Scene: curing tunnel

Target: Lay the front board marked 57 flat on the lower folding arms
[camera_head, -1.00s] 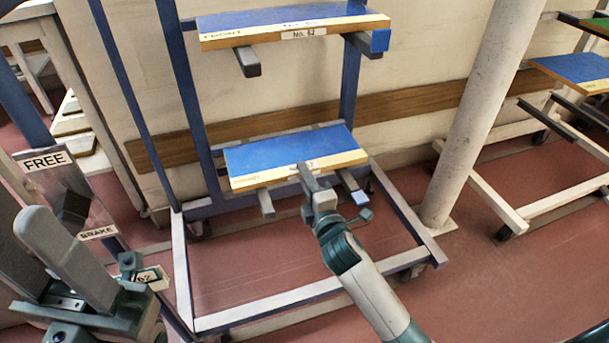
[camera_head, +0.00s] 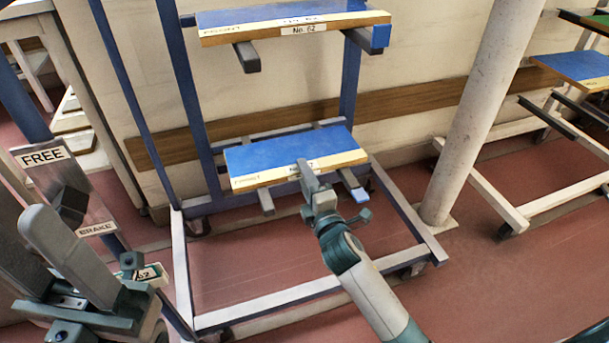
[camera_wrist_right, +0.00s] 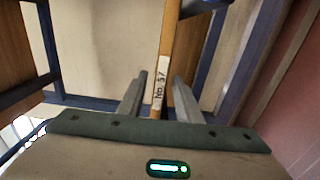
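The front board marked 57 (camera_head: 290,160), blue on top with a pale wooden front edge, lies on the lower folding arms (camera_head: 355,190) of the blue rack. It looks flat. My right gripper (camera_head: 304,172) is at its front edge, with one finger showing over the top and covering part of the label. In the right wrist view the two fingers stand either side of the board's edge (camera_wrist_right: 159,95), open, with a visible gap on the left side; contact on the right is unclear. My left gripper (camera_head: 22,226) is open and empty at the lower left.
A second blue board marked 62 (camera_head: 295,20) rests on the upper arms. A FREE/BRAKE plate (camera_head: 60,185) with a dark lever stands at the left. A pale round column (camera_head: 485,100) rises right of the rack. Another rack with boards (camera_head: 580,68) stands at the far right.

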